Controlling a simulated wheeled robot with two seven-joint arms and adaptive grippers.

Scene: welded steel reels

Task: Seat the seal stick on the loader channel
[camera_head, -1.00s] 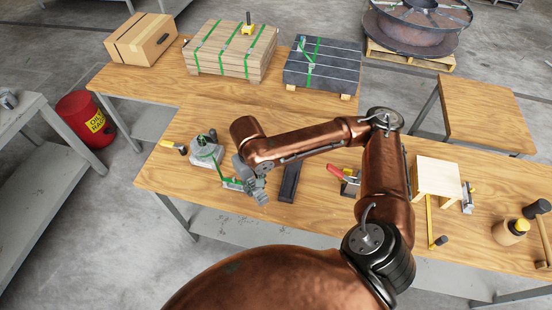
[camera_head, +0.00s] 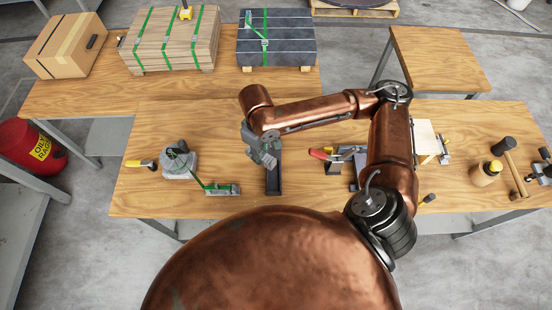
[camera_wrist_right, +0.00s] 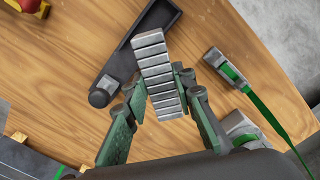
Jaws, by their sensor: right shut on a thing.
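My right gripper (camera_head: 265,158) is shut on the seal stick (camera_wrist_right: 157,72), a ribbed row of silver seals that stands out between the green fingers (camera_wrist_right: 163,100) in the right wrist view. A long dark trough with raised sides, which looks like the loader channel (camera_head: 273,182), lies on the bench just below the gripper in the head view. The stick is mostly hidden in the head view. My left gripper is not in view.
Left of the channel are a grey strapping tool (camera_head: 180,162) and a metal piece (camera_head: 223,189) with green strap. A red-handled tool (camera_head: 322,154) stands to the right. Strapped stacks (camera_head: 172,42) and a carton (camera_head: 66,46) stand behind.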

